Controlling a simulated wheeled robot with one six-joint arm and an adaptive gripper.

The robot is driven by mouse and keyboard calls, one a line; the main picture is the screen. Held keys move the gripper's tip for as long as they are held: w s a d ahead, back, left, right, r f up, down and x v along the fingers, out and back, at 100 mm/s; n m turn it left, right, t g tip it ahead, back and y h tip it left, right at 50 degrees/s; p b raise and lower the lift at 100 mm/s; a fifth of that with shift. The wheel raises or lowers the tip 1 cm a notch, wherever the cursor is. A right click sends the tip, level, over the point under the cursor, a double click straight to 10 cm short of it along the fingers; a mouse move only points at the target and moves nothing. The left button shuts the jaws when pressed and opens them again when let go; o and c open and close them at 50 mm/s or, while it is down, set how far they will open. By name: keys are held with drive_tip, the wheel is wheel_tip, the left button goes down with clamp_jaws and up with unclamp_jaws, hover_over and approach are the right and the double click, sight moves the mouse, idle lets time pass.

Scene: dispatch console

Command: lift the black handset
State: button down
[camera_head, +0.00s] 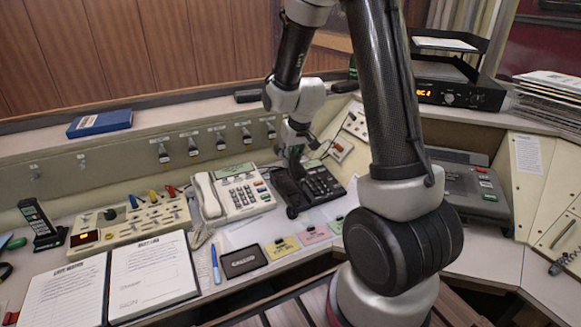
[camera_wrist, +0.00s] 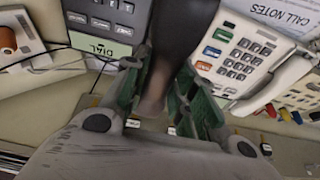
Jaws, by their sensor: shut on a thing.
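The black handset (camera_head: 288,192) is at the left side of the black desk phone (camera_head: 322,184), beside its keypad. In the wrist view the handset (camera_wrist: 187,28) runs from the top edge down between my fingers. My gripper (camera_head: 294,160) reaches down onto the handset from above. In the wrist view my gripper (camera_wrist: 168,88) has its green-padded fingers shut on the handset, one on each side. The phone's grey keys and DIAL label (camera_wrist: 100,44) show beside it. Whether the handset touches its cradle is hidden by my gripper.
A white phone (camera_head: 240,191) with its own white handset (camera_head: 208,195) stands close on the left. A row of switches lines the panel behind. Coloured cards (camera_head: 283,246) and an open binder (camera_head: 150,275) lie in front. My arm hides part of the console's right side.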

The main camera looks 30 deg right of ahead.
drive_tip(key=shift+r, duration=2.8)
